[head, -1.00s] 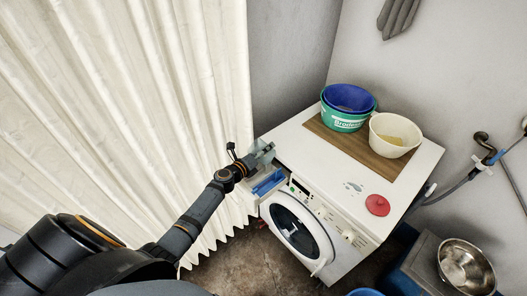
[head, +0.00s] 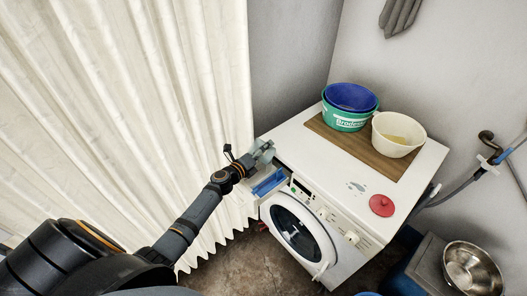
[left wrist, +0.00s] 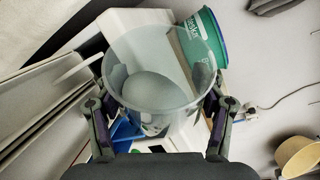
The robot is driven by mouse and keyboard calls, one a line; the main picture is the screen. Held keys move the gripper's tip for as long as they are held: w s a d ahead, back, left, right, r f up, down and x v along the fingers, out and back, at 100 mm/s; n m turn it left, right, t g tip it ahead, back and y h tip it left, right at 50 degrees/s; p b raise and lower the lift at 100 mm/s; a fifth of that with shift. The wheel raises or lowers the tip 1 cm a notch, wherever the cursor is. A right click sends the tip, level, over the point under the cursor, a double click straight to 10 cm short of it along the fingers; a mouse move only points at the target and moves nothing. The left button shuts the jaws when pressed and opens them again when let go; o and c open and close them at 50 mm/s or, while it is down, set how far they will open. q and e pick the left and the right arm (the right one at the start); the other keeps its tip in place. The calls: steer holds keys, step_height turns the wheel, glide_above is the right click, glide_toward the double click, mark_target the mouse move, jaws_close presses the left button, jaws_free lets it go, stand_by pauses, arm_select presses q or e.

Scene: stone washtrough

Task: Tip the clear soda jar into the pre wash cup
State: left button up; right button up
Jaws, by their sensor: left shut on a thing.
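My left gripper (head: 257,156) is shut on the clear soda jar (head: 264,151) at the front left corner of the washing machine. The left wrist view shows the see-through jar (left wrist: 165,70) between the two fingers, with a pale rounded shape inside it. I cannot tell how full it is. The blue insert of the open detergent drawer (head: 269,182) lies just below the jar; part of it shows in the left wrist view (left wrist: 124,133). I cannot make out which compartment is the pre wash cup. My right gripper is not in view.
The white washing machine (head: 290,142) carries a wooden board (head: 336,137) with a green tub (head: 343,120), a blue basin (head: 350,96) and a cream bowl (head: 398,134). A red lid (head: 381,205) lies near its front right. A pale curtain (head: 130,100) hangs close behind my left arm.

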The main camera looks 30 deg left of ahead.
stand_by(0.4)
arm_select(q)
steer(key=shift+f+b, duration=0.25)
steer(key=shift+b, duration=0.45)
steer(key=shift+a+n+t+h+b, duration=0.1)
steer(key=shift+n+t+h+b, duration=0.25)
steer(key=shift+n+b, duration=0.4)
steer(key=shift+r, duration=0.1)
steer(key=shift+a+f+n+t+b, duration=0.1)
steer(key=shift+f+n+t+b, duration=0.3)
steer(key=shift+b, duration=0.5)
steer(key=shift+a+r+n+b, duration=0.1)
steer(key=shift+n+b, duration=0.25)
steer(key=shift+b, duration=0.2)
steer(key=shift+r+n, duration=0.15)
steer(key=shift+n, duration=0.15)
